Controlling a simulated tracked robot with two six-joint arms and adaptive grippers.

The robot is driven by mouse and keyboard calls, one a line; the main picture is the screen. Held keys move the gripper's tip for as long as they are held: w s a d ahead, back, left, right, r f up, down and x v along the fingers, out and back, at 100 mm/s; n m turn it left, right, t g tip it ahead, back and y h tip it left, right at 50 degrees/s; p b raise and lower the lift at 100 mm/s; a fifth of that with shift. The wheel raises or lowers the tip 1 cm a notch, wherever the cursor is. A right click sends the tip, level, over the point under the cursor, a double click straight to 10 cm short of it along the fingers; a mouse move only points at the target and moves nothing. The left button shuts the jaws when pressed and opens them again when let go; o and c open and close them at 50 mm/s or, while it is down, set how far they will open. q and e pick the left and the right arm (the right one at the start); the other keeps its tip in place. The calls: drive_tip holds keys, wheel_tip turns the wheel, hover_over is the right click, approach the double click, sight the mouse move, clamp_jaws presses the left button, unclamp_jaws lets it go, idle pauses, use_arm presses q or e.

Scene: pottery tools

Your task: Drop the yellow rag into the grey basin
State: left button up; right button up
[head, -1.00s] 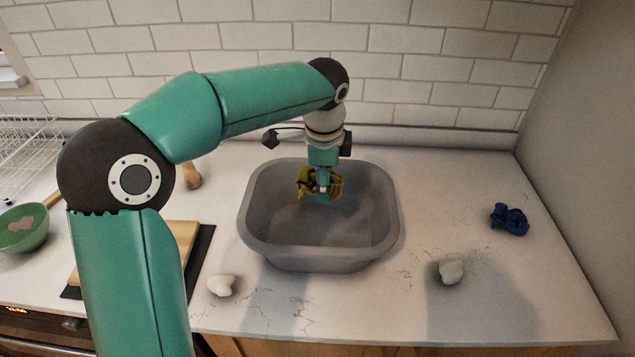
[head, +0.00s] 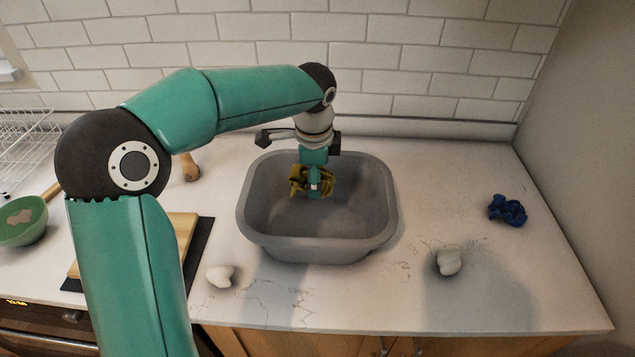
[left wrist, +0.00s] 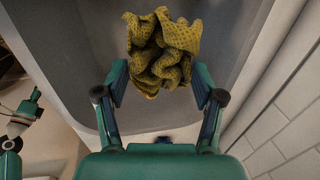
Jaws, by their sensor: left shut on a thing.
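The yellow rag (head: 325,178) is crumpled, with a dark pattern. My left gripper (head: 314,187) is shut on it and holds it over the grey basin, within the rim outline in the head view. The rag also shows beyond the left fingers in the left wrist view (left wrist: 163,50). The grey basin (head: 315,247) stands open on the counter, with no other thing visible inside. I cannot tell the rag's height above the basin floor. Teal and black parts of mine show at the left edge of the left wrist view, probably my right gripper (left wrist: 22,122), partly cut off.
A blue crumpled cloth (head: 507,210) lies on the right of the counter. White lumps (head: 221,276) and (head: 449,262) lie in front of the basin on either side. A green bowl (head: 22,222), a wooden board (head: 180,235) and a wire rack (head: 25,150) are on the left.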

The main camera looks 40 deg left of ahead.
use_arm(q)
drive_tip(key=shift+f, duration=0.65)
drive_tip(key=o, duration=0.8)
drive_tip(key=shift+r, duration=0.2)
drive_tip(key=r, duration=0.3)
drive_tip(key=s+r, duration=0.1)
drive_tip(key=r, duration=0.3)
drive_tip(key=s+d+r, duration=0.1)
drive_tip(key=r, duration=0.3)
drive_tip(key=shift+r, duration=0.2)
